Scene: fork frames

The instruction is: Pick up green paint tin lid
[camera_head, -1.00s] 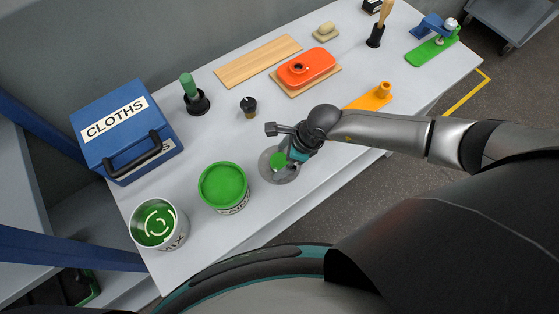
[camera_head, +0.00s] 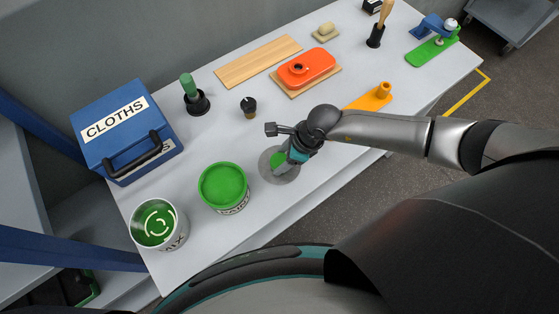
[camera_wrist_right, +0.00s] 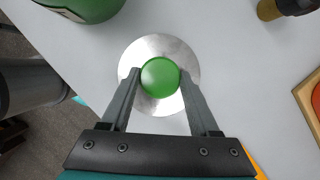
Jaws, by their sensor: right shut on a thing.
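The lid is a round grey metal disc (camera_head: 268,168) with a green knob at its middle. It appears to lie flat on the grey table, beside the green paint tin (camera_head: 223,187). In the right wrist view the disc (camera_wrist_right: 152,47) sits centrally, with the green knob (camera_wrist_right: 160,77) between the fingers. My right gripper (camera_wrist_right: 160,76) is shut on this knob, one finger at each side. In the head view, the right gripper (camera_head: 284,158) comes down over the disc and partly hides the knob. My left gripper is not in view.
A MIX tin (camera_head: 158,224) stands left of the paint tin. A blue CLOTHS box (camera_head: 125,130), a green-handled tool (camera_head: 193,95) and a small dark pot (camera_head: 249,106) stand behind. An orange container (camera_head: 306,67) and an orange-yellow item (camera_head: 373,97) lie to the right. Table is clear around the disc.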

